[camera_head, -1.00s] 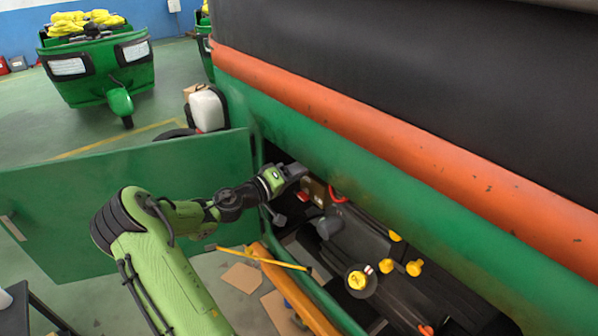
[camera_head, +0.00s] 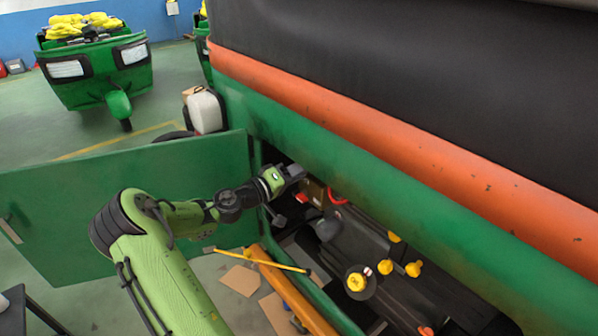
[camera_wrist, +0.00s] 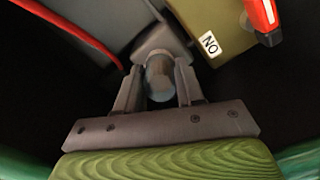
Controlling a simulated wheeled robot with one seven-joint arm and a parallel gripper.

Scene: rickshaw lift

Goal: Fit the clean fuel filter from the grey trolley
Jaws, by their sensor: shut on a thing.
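My gripper (camera_head: 292,172) reaches into the open bay in the green rickshaw's side (camera_head: 330,160), at the bay's left end. In the wrist view its two fingers (camera_wrist: 158,88) are shut on a short grey, rounded cylinder, which looks like a fuel filter (camera_wrist: 160,76). The filter's far end is close against a grey block (camera_wrist: 160,42); I cannot tell whether it is seated there. In the head view my gripper and the bay edge hide the filter. A dark-topped stand (camera_head: 38,310), perhaps the trolley, is cut off at lower left.
An olive box marked "NO" (camera_wrist: 235,30) with a red lever (camera_wrist: 264,15) is right of the fingers; a red cable (camera_wrist: 70,32) runs at left. Yellow caps (camera_head: 357,281) sit deeper in the bay.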

